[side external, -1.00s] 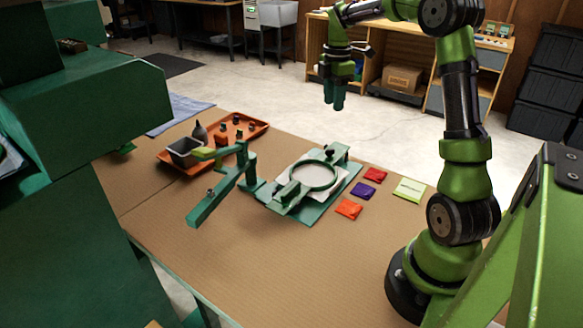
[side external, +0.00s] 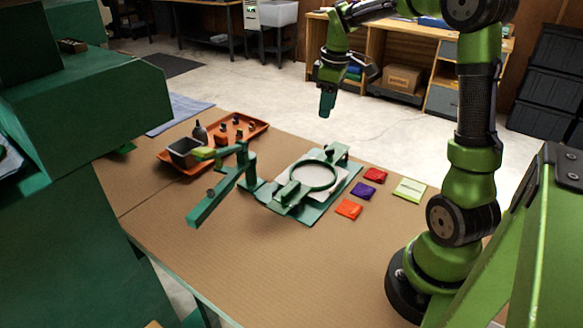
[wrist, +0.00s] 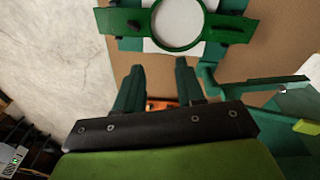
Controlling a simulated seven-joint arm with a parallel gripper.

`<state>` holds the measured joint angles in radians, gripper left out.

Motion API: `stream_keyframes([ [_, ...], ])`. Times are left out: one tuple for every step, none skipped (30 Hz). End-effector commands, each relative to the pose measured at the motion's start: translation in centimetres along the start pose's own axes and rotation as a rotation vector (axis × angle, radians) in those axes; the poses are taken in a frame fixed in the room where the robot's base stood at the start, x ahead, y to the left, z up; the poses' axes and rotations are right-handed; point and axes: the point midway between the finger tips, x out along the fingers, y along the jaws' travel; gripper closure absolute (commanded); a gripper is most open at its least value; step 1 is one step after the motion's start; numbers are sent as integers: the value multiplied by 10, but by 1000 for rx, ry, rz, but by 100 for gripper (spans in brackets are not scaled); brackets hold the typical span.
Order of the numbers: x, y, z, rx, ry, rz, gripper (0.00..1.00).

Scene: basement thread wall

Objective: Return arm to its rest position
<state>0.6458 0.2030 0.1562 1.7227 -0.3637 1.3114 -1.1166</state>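My gripper (side external: 327,103) hangs in the air above the far side of the table, clear of everything on it. In the wrist view my gripper (wrist: 158,76) has its two green fingers apart with nothing between them. My green and black arm rises from its base at the table's right side. Below the gripper in the wrist view is a green ring frame (wrist: 205,40) holding white cloth; it also shows on the table in the side external view (side external: 334,184).
An orange tray (side external: 262,128) with a dark bin (side external: 184,158) and small parts stands at the left back. A green bar fixture (side external: 213,203) stands left of the ring frame. Red (side external: 375,175), purple (side external: 363,192), orange (side external: 348,209) and pale green (side external: 410,190) packets lie to the right. The front tabletop is clear.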

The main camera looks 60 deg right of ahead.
Motion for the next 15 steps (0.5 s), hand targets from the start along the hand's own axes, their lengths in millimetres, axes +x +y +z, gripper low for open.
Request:
stream_keyframes([
  [-8,-24,-1,91,34,17,62],
  [-12,-37,0,156,57,22,62],
  [-17,-56,1,242,91,26,62],
  [-21,-70,2,305,121,26,62],
  [-24,-85,4,367,150,22,62],
  [-28,-104,8,443,189,13,62],
  [-30,-117,11,494,219,3,62],
  [-33,-131,15,541,248,-10,62],
  [-36,-148,20,599,287,-31,62],
  [-37,-160,24,635,314,-50,62],
  [-38,-172,29,666,339,-70,62],
  [-40,-186,35,696,371,-98,62],
  [-41,-195,39,711,392,-118,62],
  [-42,-204,44,719,411,-137,62],
  [-43,-215,48,716,433,-160,62],
])
